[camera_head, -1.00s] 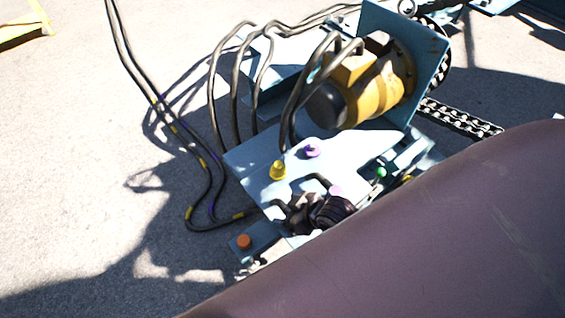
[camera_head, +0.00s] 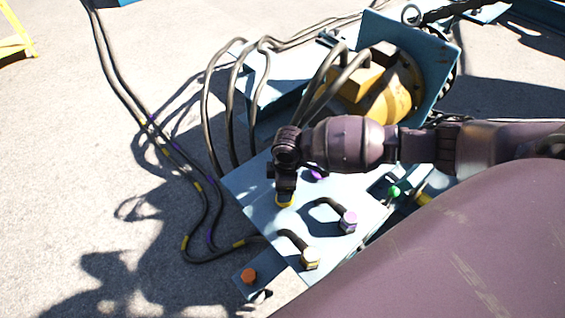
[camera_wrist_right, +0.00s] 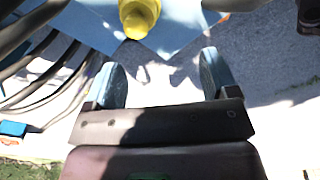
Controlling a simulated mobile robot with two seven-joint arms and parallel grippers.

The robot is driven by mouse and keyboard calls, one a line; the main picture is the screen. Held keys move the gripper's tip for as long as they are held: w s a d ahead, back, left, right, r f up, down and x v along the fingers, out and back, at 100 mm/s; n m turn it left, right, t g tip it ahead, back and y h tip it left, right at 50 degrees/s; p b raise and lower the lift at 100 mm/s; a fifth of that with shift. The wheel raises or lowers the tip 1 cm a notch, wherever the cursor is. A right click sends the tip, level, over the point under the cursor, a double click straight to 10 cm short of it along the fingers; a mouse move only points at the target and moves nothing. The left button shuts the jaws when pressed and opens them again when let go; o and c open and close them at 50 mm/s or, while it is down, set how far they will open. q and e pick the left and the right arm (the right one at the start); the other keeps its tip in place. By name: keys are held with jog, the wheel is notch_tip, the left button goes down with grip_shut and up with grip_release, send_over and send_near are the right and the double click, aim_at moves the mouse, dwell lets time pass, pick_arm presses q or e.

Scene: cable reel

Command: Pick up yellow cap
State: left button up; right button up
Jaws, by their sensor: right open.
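The yellow cap (camera_head: 286,204) sits on the pale blue plate (camera_head: 262,212); in the head view only its lower edge shows below my right gripper. In the right wrist view the yellow cap (camera_wrist_right: 138,16) is whole or nearly so at the top, a little left of centre. My right gripper (camera_head: 286,192) points down over the cap. In the wrist view its two blue-grey fingers (camera_wrist_right: 160,62) are spread wide with nothing between them, and the cap lies beyond the fingertips. My left gripper is in neither view.
A purple cap (camera_head: 317,174) is partly hidden behind my arm. Short hoses end in a purple fitting (camera_head: 348,221) and a yellowish fitting (camera_head: 311,258) nearby. An orange cap (camera_head: 248,275) and a green knob (camera_head: 393,191) flank them. A yellow motor (camera_head: 385,95) with hoses stands behind.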

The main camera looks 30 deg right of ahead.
jog(key=shift+w+d+r, duration=0.3)
jog(key=shift+w+d, duration=0.35)
jog(key=shift+d, duration=0.15)
jog(key=shift+w+d+h, duration=0.1)
jog(key=shift+d+h, duration=0.05)
jog(key=shift+h, duration=0.15)
notch_tip(320, 180, down, 5)
jog(key=shift+f+b, duration=0.1)
jog(key=shift+b, duration=0.9)
jog(key=shift+f, duration=0.65)
jog(key=f+b, duration=0.1)
jog(key=f, duration=0.1)
jog(key=f+b, duration=0.1)
jog(key=shift+w+f+g, duration=0.2)
jog(key=shift+f+g, duration=0.1)
jog(key=shift+f, duration=0.35)
jog(key=shift+w+r, duration=0.15)
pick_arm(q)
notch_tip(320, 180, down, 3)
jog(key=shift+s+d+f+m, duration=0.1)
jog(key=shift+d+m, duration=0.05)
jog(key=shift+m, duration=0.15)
pick_arm(e)
jog(key=c, duration=1.1)
